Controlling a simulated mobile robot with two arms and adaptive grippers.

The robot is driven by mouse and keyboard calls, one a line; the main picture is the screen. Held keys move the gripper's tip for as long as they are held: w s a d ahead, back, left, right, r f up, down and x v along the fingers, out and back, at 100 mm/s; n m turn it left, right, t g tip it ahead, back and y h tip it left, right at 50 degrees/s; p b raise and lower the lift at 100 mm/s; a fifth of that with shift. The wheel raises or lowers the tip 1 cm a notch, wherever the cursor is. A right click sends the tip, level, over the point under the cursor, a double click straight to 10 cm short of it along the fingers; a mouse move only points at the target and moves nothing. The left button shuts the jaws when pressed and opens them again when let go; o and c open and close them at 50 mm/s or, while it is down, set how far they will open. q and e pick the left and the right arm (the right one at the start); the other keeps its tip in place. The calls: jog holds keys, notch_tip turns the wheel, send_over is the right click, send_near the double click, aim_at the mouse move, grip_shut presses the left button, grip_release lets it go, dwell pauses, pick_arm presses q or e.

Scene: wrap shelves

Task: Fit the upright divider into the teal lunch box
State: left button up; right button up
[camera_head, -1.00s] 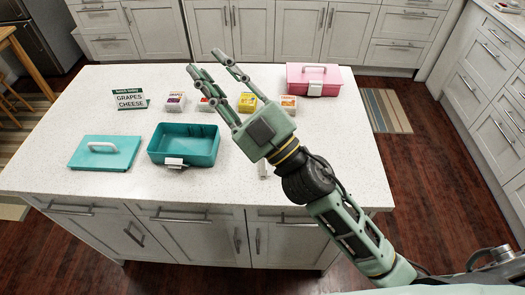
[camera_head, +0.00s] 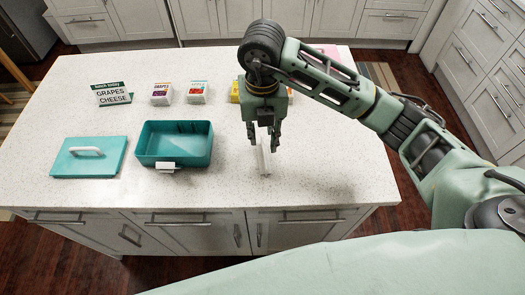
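The teal lunch box (camera_head: 203,152) stands open on the white counter, with a white latch at its front. Its teal lid (camera_head: 88,157) with a white handle lies flat to the left of it. The white upright divider (camera_head: 265,160) stands on the counter to the right of the box, its thin edge towards me. My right gripper (camera_head: 263,144) points down directly over the divider. Its two fingers are apart, either side of the divider's upper part. Whether they touch it cannot be told. My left gripper is not in view.
A grapes and cheese sign (camera_head: 113,94) stands at the back left. A grapes pack (camera_head: 162,95) and a red-labelled pack (camera_head: 197,93) stand behind the box. A yellow pack and a pink box (camera_head: 326,50) are largely hidden by my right arm. The counter's front strip is clear.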

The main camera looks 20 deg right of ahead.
aim_at(264, 155)
jog(key=f+p, duration=0.1)
jog(key=f, duration=0.1)
jog(key=f+p, duration=0.1)
jog(key=f, duration=0.1)
jog(key=f+p, duration=0.1)
jog(key=f, duration=0.1)
jog(key=shift+s+d+f, duration=0.1)
jog(key=shift+s+f, duration=0.15)
jog(key=shift+s, duration=0.15)
jog(key=shift+f, duration=0.3)
jog(key=shift+c, duration=0.4)
grip_shut()
